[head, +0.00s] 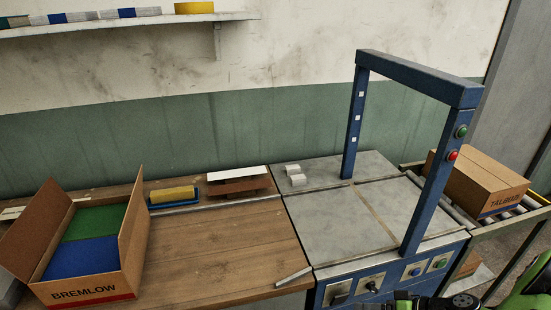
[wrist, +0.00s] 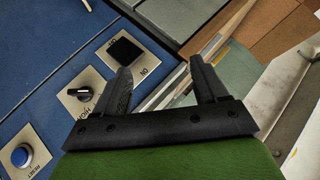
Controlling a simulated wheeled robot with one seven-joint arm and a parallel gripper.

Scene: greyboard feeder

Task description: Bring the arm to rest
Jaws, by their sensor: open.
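My gripper (wrist: 160,72) is open, with its two black fingers spread and nothing between them. In the wrist view it is in front of the blue control panel (wrist: 50,60) of the strapping machine, near the black switch (wrist: 125,50) and the black rotary knob (wrist: 84,93). In the head view, green and black parts of my arm show at the bottom right edge, in front of the machine. The fingers cannot be made out there.
The machine's blue arch (head: 415,75) rises over its grey top (head: 345,215). An open BREMLOW box (head: 130,255) with green and blue contents stands on the wooden table (head: 215,260) at left. A TALBUD box (head: 480,185) sits on the roller conveyor at right.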

